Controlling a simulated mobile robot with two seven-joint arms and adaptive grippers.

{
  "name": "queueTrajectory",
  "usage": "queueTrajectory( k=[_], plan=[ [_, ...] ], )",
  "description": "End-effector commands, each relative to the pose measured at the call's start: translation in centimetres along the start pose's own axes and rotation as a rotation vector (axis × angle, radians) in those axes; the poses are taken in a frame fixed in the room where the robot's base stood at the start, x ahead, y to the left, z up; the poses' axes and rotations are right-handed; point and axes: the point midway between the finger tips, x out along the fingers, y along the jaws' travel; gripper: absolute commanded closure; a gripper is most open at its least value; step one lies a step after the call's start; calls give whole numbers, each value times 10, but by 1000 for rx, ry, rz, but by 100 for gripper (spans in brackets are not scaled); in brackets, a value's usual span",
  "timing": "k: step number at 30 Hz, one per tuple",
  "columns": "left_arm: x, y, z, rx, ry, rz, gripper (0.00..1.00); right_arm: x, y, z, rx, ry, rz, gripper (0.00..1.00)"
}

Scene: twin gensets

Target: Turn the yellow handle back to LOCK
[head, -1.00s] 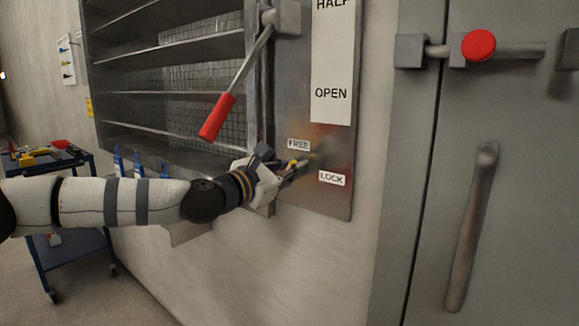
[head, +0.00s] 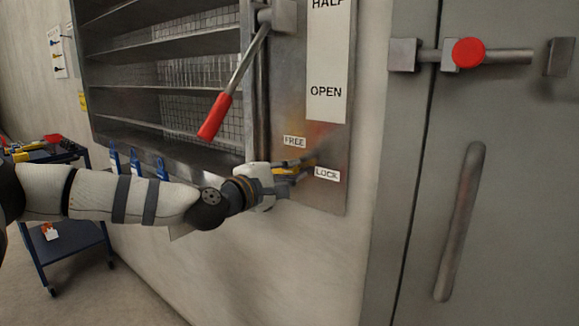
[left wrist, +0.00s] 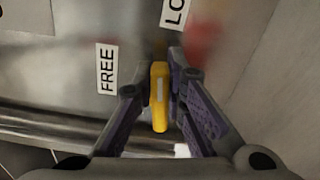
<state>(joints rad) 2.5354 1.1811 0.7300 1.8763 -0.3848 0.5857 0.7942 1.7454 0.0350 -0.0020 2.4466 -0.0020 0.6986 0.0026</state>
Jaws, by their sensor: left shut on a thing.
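The yellow handle (head: 306,163) sits on the grey metal plate between the FREE label (head: 294,142) and the LOCK label (head: 327,174). In the left wrist view the handle (left wrist: 159,96) stands upright in the picture, between the FREE label (left wrist: 106,68) and the partly cut-off LOCK label (left wrist: 174,12). My left gripper (head: 292,172) is shut on the handle. Its dark fingers (left wrist: 156,82) lie on both sides of the handle in the left wrist view. The handle's pivot is hard to make out. My right gripper is in neither view.
A lever with a red grip (head: 215,116) hangs above my left wrist, before the shelves (head: 170,85). A grey door with a red knob (head: 468,52) and a long bar handle (head: 460,222) is at right. A blue cart (head: 75,245) stands at left.

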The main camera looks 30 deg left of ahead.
Motion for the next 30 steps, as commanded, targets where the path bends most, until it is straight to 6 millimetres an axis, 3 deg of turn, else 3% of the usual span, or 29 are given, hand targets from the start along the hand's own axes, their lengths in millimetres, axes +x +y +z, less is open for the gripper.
queueTrajectory(
  k=[12, 29, 30],
  plan=[
    [0, -3, -1, 180, 3, 1, 100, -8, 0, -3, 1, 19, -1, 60],
    [0, -4, -2, 209, 4, 0, 100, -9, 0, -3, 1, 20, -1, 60],
    [0, -4, -2, 209, 4, 0, 86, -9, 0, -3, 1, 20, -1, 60]
  ],
)
